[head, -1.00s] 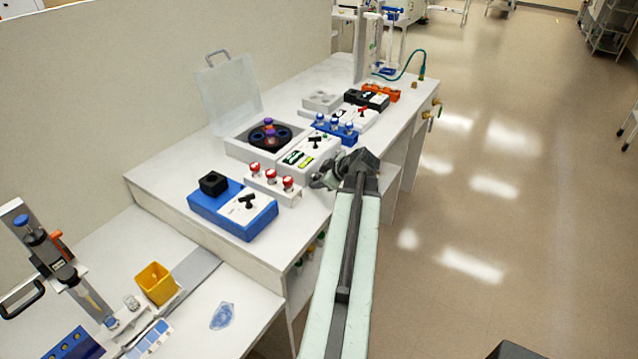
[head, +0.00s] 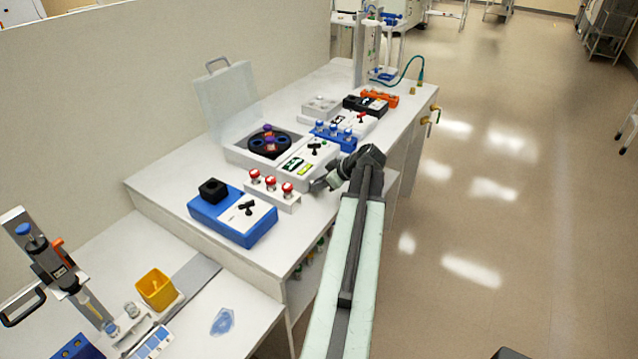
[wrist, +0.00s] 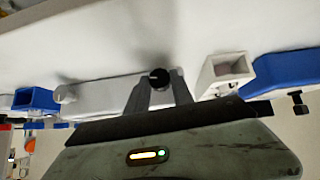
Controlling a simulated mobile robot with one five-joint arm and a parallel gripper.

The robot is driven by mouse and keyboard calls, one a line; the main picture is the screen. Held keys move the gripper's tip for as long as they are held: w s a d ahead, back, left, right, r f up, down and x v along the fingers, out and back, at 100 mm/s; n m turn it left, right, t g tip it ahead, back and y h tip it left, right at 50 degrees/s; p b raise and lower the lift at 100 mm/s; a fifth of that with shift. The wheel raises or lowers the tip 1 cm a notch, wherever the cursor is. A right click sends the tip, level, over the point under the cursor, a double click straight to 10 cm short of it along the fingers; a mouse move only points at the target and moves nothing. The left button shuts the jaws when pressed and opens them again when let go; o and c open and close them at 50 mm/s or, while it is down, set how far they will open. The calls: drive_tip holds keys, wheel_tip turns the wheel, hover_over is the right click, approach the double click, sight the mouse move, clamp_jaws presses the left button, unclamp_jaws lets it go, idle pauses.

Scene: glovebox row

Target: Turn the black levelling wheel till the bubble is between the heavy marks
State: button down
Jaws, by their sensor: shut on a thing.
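In the wrist view a small black wheel (wrist: 160,76) with a pale line on its face sits at the end of a pale grey bar-shaped body (wrist: 100,90). My gripper (wrist: 160,88) is shut on the wheel, one dark finger on either side of it. In the head view my gripper (head: 319,186) is at the bench's front edge, just right of the red-topped knobs. The wheel is hidden there behind the gripper. A small yellow-green window (head: 305,169) shows on a white box (head: 320,150) behind the gripper. I cannot make out a bubble or heavy marks.
Red-topped knobs (head: 271,181) and a blue box (head: 220,226) stand left of the gripper. An open-lidded rotor box (head: 236,155) and blue-topped knobs (head: 334,143) stand behind it. The floor (head: 480,230) to the right is clear.

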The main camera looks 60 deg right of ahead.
drive_tip(key=y, duration=0.1)
drive_tip(key=m+y, duration=0.1)
drive_tip(key=shift+d+f+y+b, duration=0.1)
drive_tip(key=shift+d+y+b, duration=0.2)
drive_tip(key=shift+d+y, duration=0.1)
drive_tip(key=shift+m+y, duration=0.4)
drive_tip(key=shift+s+a, duration=0.1)
drive_tip(key=c, duration=1.1)
unclamp_jaws()
drive_tip(key=p+v, duration=0.4)
drive_tip(key=v, duration=0.3)
drive_tip(key=shift+r+p, duration=0.3)
drive_tip(key=shift+p, duration=0.1)
drive_tip(key=shift+s+r, duration=0.1)
drive_tip(key=shift+s, duration=0.15)
